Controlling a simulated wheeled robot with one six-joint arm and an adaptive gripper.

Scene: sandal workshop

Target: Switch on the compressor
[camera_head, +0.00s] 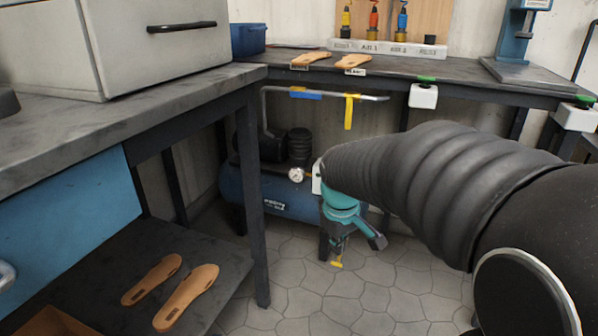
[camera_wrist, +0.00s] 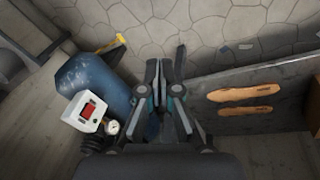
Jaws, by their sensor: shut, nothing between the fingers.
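The compressor has a blue tank (camera_head: 290,204) and stands on the floor under the back bench. Its tank (camera_wrist: 88,80) is left of my fingers in the wrist view. A white switch box (camera_wrist: 82,113) with a red switch (camera_wrist: 89,110) sits on the compressor, beside a round gauge (camera_wrist: 112,127). In the head view the box (camera_head: 317,177) is mostly hidden behind my arm; the gauge (camera_head: 296,174) shows. My gripper (camera_head: 350,238) is shut and empty, pointing down in front of the compressor. In the wrist view my gripper (camera_wrist: 166,68) is right of the switch box, apart from it.
The left bench (camera_head: 60,140) and its leg (camera_head: 252,200) stand close by. Sandal soles (camera_head: 185,297) lie on its lower shelf (camera_head: 215,258). The tiled floor is clear at front centre.

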